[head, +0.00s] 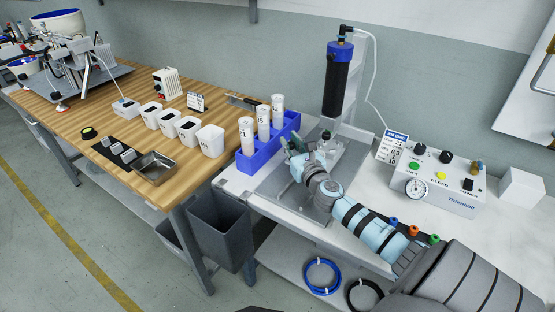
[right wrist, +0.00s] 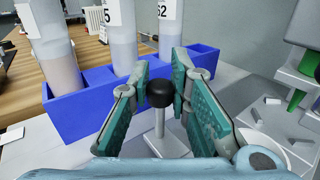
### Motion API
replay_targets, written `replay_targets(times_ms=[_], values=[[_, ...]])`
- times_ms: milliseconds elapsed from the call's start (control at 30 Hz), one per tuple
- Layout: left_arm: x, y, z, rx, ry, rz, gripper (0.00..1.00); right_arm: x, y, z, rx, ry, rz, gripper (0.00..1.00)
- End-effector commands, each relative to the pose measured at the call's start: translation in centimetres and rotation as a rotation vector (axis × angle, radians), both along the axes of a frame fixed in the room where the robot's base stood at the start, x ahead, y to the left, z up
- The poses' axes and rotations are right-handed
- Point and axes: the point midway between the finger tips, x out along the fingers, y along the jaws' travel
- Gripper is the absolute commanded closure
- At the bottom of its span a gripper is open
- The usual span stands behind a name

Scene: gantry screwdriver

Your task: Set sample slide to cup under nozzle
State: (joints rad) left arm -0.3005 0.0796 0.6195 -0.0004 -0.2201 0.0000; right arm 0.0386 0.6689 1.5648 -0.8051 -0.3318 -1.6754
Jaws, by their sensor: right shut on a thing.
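My right gripper (right wrist: 161,100), with green finger pads, is shut on a black knob (right wrist: 162,92) on a pale upright post. The post rises from a light plate (right wrist: 166,148), which looks like part of the sample slide. A white round cup (right wrist: 264,142) shows partly behind the right finger. In the head view the right gripper (head: 307,152) is over the grey base plate (head: 272,181), at the foot of the dispenser (head: 338,80), a black cylinder with a blue cap. The nozzle tip cannot be made out. My left gripper is not in view.
A blue rack (head: 248,165) with several labelled tubes stands just left of the right gripper. The control box (head: 440,185) with gauge and knobs is to the right. A wooden table (head: 85,120) with white tubs is further left. A grey bin (head: 222,228) hangs below.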

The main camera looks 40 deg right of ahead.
Motion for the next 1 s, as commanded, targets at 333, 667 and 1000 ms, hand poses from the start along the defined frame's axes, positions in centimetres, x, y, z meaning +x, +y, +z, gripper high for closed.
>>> replay_targets(times_ms=[333, 667, 1000], values=[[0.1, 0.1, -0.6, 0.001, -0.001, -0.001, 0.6, 0.5, -2.1, 0.0, 0.004, 0.0, -0.002, 1.0], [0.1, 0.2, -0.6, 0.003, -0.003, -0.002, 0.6, 0.5, -2.1, 0.0, 0.003, 0.0, -0.002, 0.61], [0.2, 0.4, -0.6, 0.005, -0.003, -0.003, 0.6, -0.6, -1.8, -0.1, -0.002, 0.004, -0.002, 0.61]])
